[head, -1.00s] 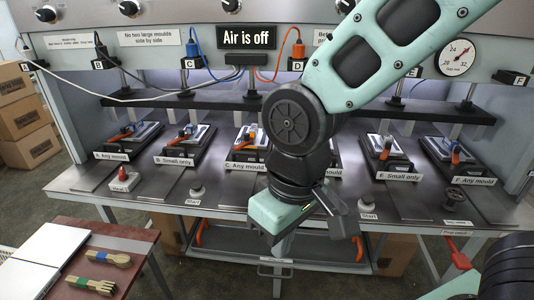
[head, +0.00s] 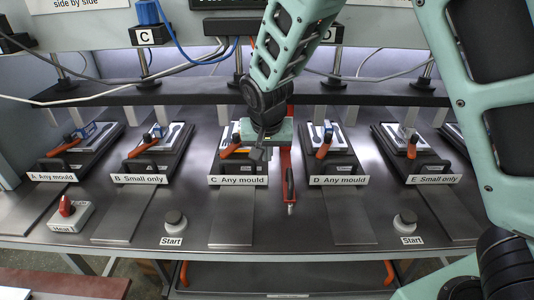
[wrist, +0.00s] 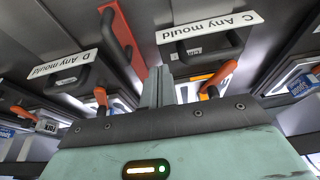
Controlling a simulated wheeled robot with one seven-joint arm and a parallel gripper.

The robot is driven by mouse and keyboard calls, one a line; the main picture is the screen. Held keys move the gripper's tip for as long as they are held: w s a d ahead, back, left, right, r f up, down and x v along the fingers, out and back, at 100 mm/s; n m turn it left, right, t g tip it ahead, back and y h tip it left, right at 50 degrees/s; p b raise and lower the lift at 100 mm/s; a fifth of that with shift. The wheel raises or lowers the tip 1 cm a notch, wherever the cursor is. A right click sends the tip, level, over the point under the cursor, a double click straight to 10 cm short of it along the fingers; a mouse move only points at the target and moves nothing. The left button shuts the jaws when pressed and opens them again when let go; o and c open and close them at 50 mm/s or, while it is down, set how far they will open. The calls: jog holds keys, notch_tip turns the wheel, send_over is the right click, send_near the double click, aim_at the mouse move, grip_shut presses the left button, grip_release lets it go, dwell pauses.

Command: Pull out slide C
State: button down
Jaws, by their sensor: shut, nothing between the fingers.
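Slide C (head: 238,181) carries a white "C. Any mould" label on its front edge, with a black handle behind it and an orange-handled clamp (head: 232,151) on the mould. It sits in line with the neighbouring slides. In the wrist view its label (wrist: 210,28) is upside down, above its black handle (wrist: 203,48). My gripper (head: 260,155) is shut and empty. It hangs at the right side of slide C, towards slide D, pointing down. In the wrist view the closed fingers (wrist: 158,88) lie left of C's handle. The arm hides part of slide C's back.
Slide B (head: 148,170) and slide D (head: 333,171) flank C. A bare metal strip (head: 232,220) lies in front of C. Start buttons (head: 173,222) stand on the front table.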

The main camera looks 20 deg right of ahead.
aim_at(267, 179)
jog(key=x, duration=0.8)
jog(key=shift+p, duration=0.3)
